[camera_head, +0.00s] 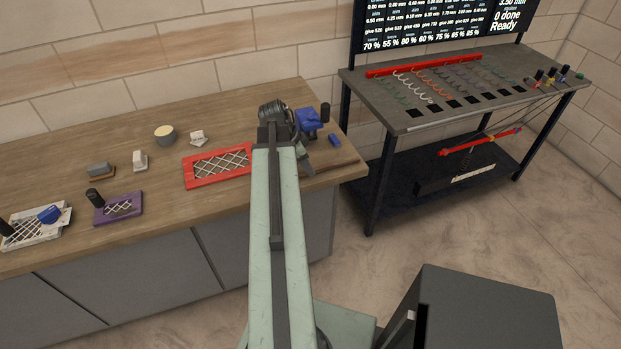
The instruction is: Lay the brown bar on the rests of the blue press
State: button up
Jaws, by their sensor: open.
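The blue press (308,120) stands at the right end of the wooden bench, with a black knob on its right. Its rests are too small to make out. A thin brown strip, which looks like the brown bar (338,166), lies on the bench near the front right corner, in front of the press and apart from it. My gripper (306,164) is at the end of my pale green arm, over the bench between the press and the strip's left end. It is open, and I see nothing in it. My arm and wrist hide part of the bench left of the press.
A small blue block (334,140) lies right of the press. A red frame with mesh (190,179) lies left of my arm. Further left are a purple frame (131,217) and a white frame (28,238). A dark workbench (430,122) stands right, across a floor gap.

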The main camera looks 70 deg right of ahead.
jog(key=b+x, duration=0.1)
jog(key=x, duration=0.1)
jog(key=shift+f, duration=0.3)
jog(key=shift+r, duration=0.2)
grip_shut()
